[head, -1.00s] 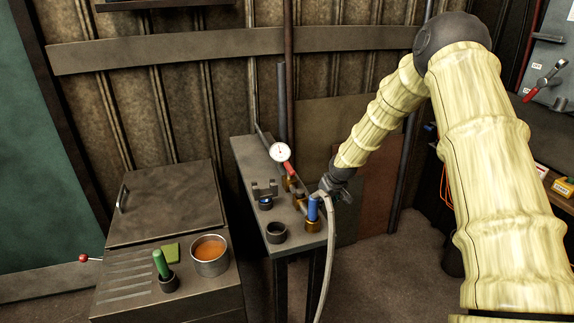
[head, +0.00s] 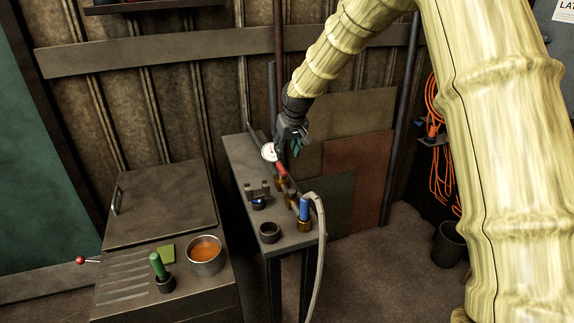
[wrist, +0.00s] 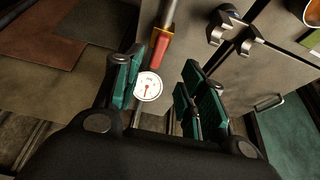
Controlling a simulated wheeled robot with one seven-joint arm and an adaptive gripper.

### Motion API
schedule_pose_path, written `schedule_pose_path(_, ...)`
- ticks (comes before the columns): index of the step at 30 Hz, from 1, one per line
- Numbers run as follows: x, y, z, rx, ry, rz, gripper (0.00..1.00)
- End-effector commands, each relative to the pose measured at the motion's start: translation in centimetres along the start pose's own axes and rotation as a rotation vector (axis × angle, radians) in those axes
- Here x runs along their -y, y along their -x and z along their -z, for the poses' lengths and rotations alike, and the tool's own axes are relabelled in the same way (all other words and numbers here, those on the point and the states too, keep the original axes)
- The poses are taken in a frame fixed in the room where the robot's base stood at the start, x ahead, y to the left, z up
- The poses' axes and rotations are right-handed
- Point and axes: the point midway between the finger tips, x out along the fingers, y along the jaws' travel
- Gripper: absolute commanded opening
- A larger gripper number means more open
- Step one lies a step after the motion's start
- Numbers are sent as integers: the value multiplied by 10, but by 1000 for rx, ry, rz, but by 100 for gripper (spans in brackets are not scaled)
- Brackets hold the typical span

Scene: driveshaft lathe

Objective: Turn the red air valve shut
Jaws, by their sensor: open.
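The red air valve handle (head: 281,168) sits on the pipe along the narrow bench, beside a white round gauge (head: 269,152). In the wrist view the red handle (wrist: 160,50) lies roughly in line with the grey pipe, with a brass part beside it. The gauge (wrist: 148,86) shows between the teal finger pads. My gripper (head: 294,147) is above the far part of the bench, close to the gauge in the picture. In the wrist view my gripper (wrist: 162,82) has its fingers wide apart with nothing held. The handle appears just beyond the fingertips; I cannot tell the exact gap.
A blue-handled fitting (head: 304,209) with a grey hose (head: 322,240) stands at the bench's near right. A black ring (head: 270,232) and a bracket (head: 258,193) are on the bench (head: 240,165). Left is a cabinet with an orange-filled cup (head: 206,250). Panels (head: 355,170) lean behind.

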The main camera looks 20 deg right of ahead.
Motion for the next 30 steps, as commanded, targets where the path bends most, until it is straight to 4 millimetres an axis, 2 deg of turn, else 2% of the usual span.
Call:
schedule_pose_path(7, 3, -12, 0, 4, -3, -1, 41)
schedule_pose_path(24, 2, -81, 0, 4, -3, -1, 41)
schedule_pose_path(30, 2, -97, 1, 2, -2, -1, 41)
